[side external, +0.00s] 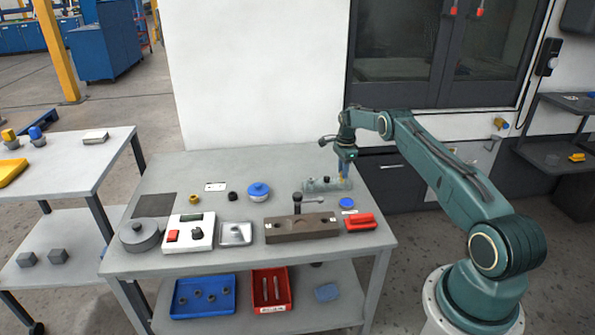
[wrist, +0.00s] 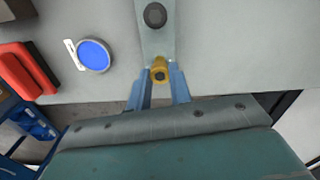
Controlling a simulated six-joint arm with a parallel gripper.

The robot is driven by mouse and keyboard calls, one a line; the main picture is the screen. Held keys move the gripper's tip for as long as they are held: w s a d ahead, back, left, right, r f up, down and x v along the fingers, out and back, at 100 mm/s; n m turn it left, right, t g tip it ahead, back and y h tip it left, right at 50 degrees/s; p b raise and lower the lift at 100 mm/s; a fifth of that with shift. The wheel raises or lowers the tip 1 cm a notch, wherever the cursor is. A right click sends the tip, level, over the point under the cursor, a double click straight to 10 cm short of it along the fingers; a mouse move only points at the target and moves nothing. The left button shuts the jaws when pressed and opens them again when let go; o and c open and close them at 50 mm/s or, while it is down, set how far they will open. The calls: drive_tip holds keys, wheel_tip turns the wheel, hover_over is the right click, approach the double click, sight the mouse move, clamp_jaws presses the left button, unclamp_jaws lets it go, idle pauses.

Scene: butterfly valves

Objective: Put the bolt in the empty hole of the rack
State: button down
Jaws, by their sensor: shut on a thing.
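My gripper (wrist: 160,86) is shut on the bolt (wrist: 160,72), a brass-yellow piece with a dark centre in its top. The rack (wrist: 157,45) is a pale grey block under and beyond the bolt in the wrist view. A dark round bolt head or hole shows farther along it; I cannot tell which. In the side view my gripper (side external: 344,170) is over the right end of the rack (side external: 315,186), at the table's back right. The bolt's lower end and any hole beneath it are hidden, so I cannot tell whether it is in a hole.
A blue round lid (wrist: 93,55) and a red block (wrist: 28,68) lie left of the rack in the wrist view. In the side view a brown block (side external: 300,229) with a dark upright handle stands in front. A blue-lidded pot (side external: 259,192) is left of the rack.

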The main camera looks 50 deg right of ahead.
drive_tip(key=shift+f, duration=0.7)
idle(0.7)
drive_tip(key=c, duration=0.8)
unclamp_jaws()
drive_tip(key=shift+r, duration=3.75)
drive_tip(key=shift+r, duration=0.1)
